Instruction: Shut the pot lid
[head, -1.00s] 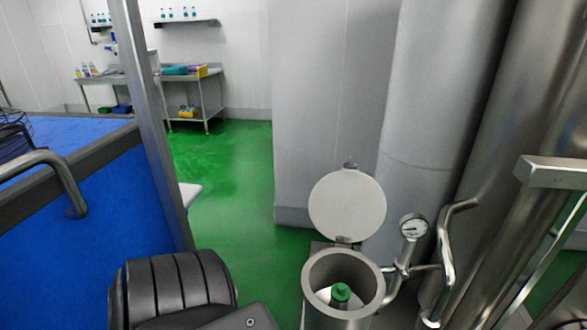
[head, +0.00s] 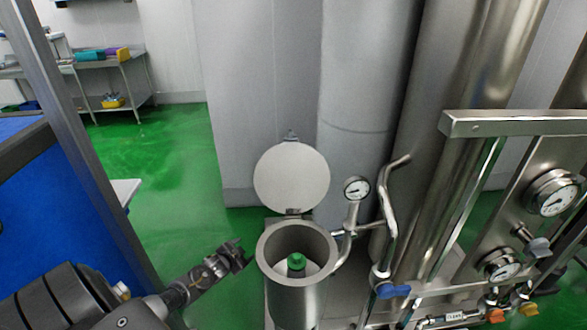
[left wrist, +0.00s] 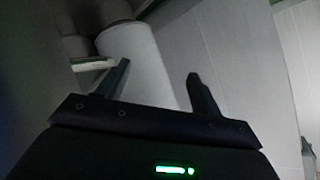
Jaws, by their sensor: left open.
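The pot (head: 296,272) is a round steel vessel at the lower middle of the head view. Its round lid (head: 291,178) stands open, raised upright on the hinge at the pot's far side. A green-capped thing (head: 297,262) sits inside the pot; its lower part is hard to make out. My left gripper (head: 243,252) is just left of the pot's rim, apart from the lid. It is open, and its two spread fingers also show in the left wrist view (left wrist: 160,85) with nothing between them. My right gripper is not in view.
A pressure gauge (head: 357,189) and bent pipes stand close to the pot's right. Large steel columns and more gauges (head: 552,193) fill the right side. A grey post (head: 85,170) and blue-sided tank (head: 45,210) are at left. Green floor (head: 165,160) is clear between.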

